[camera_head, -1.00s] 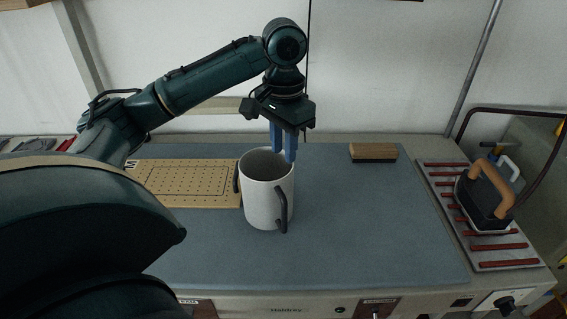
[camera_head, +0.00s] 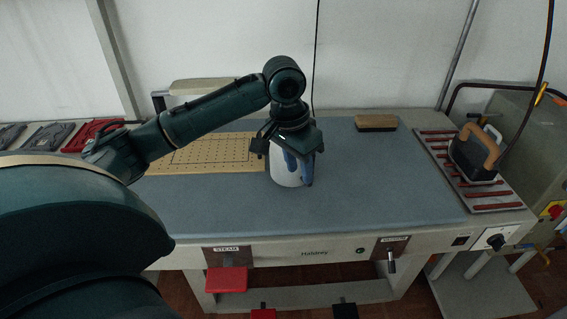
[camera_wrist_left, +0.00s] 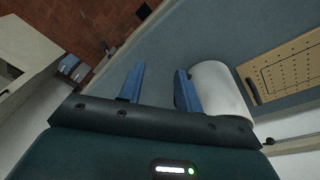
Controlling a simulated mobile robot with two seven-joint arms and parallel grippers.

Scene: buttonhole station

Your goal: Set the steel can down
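The steel can (camera_head: 280,176), pale grey, stands upright on the blue-grey mat, just right of the perforated board. My left gripper (camera_head: 299,168) is down at the can's right side, its blue fingers pointing down in front of the wall. The gripper and wrist hide the can's rim and most of its handles. In the left wrist view the two fingers (camera_wrist_left: 158,86) are well apart, and the can (camera_wrist_left: 222,90) lies outside the right-hand finger, very close to it. A dark sliver beside that finger may be a handle; I cannot tell. My right gripper is out of view.
The mat (camera_head: 380,190) is clear to the right and front. The perforated board (camera_head: 205,153) lies left of the can. A wooden brush (camera_head: 375,123) lies at the back. An iron (camera_head: 475,155) stands on a red-barred rest at the right.

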